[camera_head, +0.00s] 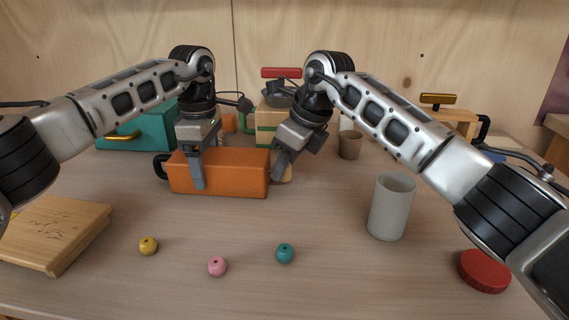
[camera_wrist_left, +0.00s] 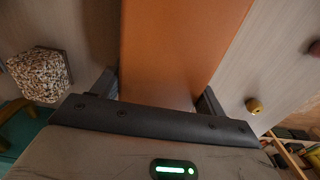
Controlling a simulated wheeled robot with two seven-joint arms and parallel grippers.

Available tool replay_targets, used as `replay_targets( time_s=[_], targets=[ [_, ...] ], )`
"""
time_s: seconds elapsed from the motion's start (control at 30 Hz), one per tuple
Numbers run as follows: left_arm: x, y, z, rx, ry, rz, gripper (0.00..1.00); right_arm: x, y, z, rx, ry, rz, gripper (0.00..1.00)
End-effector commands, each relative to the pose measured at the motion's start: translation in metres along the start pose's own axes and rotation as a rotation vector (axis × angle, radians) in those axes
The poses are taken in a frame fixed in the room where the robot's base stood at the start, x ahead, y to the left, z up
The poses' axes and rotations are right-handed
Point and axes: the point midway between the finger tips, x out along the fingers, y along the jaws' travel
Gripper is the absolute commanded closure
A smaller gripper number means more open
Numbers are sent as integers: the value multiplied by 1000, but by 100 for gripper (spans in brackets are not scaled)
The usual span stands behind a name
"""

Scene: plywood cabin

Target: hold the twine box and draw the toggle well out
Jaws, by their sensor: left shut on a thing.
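The orange box (camera_head: 235,172), which I take to be the twine box, lies on the table with a black handle (camera_head: 160,167) at its left end. My left gripper (camera_head: 198,172) straddles it from above, one finger down its front face, and is shut on it. In the left wrist view the orange box (camera_wrist_left: 178,45) runs between the fingers. My right gripper (camera_head: 282,172) is tilted down at the box's right end. Whether its jaws are open or touch anything is unclear. A small pale piece (camera_head: 287,176) shows beside its fingers; I cannot tell whether this is the toggle.
A grey cup (camera_head: 391,207) and a red lid (camera_head: 485,270) stand right. Yellow (camera_head: 148,246), pink (camera_head: 217,266) and teal (camera_head: 285,253) beads lie in front. A wooden board (camera_head: 50,232) is at left. Behind are a teal box (camera_head: 150,128) and other boxes. The front middle is mostly clear.

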Motion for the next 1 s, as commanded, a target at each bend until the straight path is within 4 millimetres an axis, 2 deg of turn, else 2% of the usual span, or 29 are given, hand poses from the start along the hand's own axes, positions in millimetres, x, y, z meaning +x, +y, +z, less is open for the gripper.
replay_targets(
  time_s=[0.33,0.37,0.4,0.47,0.67,0.77,1.0],
  targets=[
    [-1,0,0,0,-1,1,58,5,0,0,0,-1,0,69],
    [-1,0,0,0,-1,1,58,5,0,0,0,-1,0,75],
    [-1,0,0,0,-1,1,58,5,0,0,0,-1,0,86],
    [-1,0,0,0,-1,1,58,4,0,0,0,-1,0,100],
    [-1,0,0,0,-1,1,58,2,-3,-5,3,-1,-1,100],
    [-1,0,0,0,-1,1,58,-5,-12,-21,5,-2,-3,100],
    [0,0,0,0,0,0,58,-29,-38,-81,7,0,-4,100]
  ],
)
